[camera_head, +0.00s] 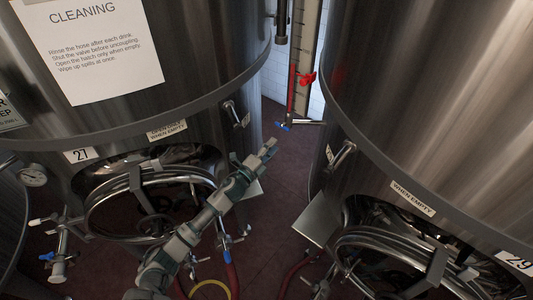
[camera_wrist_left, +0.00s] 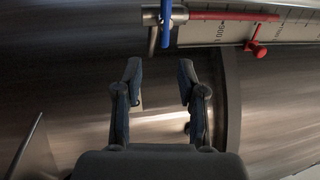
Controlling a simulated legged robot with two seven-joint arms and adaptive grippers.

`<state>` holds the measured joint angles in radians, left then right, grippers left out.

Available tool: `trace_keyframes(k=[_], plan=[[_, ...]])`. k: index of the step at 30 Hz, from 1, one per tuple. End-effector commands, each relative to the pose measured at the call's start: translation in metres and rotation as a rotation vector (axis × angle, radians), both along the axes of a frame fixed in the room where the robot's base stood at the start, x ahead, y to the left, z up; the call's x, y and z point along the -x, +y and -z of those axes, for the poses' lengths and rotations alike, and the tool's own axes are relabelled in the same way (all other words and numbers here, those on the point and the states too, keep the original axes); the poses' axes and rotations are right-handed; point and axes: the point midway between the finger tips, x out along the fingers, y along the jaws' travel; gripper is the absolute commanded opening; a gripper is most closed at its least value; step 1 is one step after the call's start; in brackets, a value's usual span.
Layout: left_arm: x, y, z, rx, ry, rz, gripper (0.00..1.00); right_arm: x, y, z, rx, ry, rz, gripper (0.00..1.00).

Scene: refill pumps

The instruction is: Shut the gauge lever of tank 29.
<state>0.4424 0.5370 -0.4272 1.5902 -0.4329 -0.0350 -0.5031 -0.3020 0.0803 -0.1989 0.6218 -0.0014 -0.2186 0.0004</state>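Tank 29 (camera_head: 440,90) stands at the right, with its number plate (camera_head: 514,263) low at the right edge. A level gauge (camera_head: 305,60) with a red column stands between the tanks. A small blue lever (camera_head: 282,126) sits at its foot, on a metal fitting that reaches right towards tank 29. In the left wrist view the blue lever (camera_wrist_left: 166,22) lies across the gauge's line at the top, ahead of the fingers. My left gripper (camera_head: 268,148) is just below and left of the lever, open and empty, apart from it. My right gripper is not in view.
Tank 27 (camera_head: 190,60) stands at the left, with a round hatch (camera_head: 150,205) below. A red pointer (camera_head: 306,79) is on the gauge. A metal handle (camera_head: 342,155) juts from tank 29's side. Hoses lie low between the tanks. The dark red floor (camera_head: 280,190) shows in the gap.

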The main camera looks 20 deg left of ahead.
Motion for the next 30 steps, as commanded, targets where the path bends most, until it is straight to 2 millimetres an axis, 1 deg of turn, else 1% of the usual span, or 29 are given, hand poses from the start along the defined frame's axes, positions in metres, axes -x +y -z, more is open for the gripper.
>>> trace_keyframes(k=[1,3,8,24,26,28,29,30], plan=[[0.009,0.003,0.004,-0.001,0.003,0.0,0.4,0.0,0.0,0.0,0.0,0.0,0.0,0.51],[0.019,0.007,0.006,0.0,0.003,0.0,0.4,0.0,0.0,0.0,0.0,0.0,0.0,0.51],[0.031,0.011,0.008,0.0,0.002,0.0,0.4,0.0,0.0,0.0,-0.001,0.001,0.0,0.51],[0.033,0.012,0.009,0.004,0.005,-0.001,0.4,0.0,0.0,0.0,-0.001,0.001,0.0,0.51],[0.036,0.011,0.015,0.029,0.027,-0.011,0.4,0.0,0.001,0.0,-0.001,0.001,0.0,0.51],[0.046,0.009,0.032,0.102,0.091,-0.046,0.4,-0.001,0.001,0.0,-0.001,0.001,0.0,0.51],[0.053,0.008,0.042,0.149,0.133,-0.071,0.4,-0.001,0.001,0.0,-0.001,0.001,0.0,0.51],[0.065,0.007,0.06,0.226,0.207,-0.112,0.4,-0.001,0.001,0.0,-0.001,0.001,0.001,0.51]])
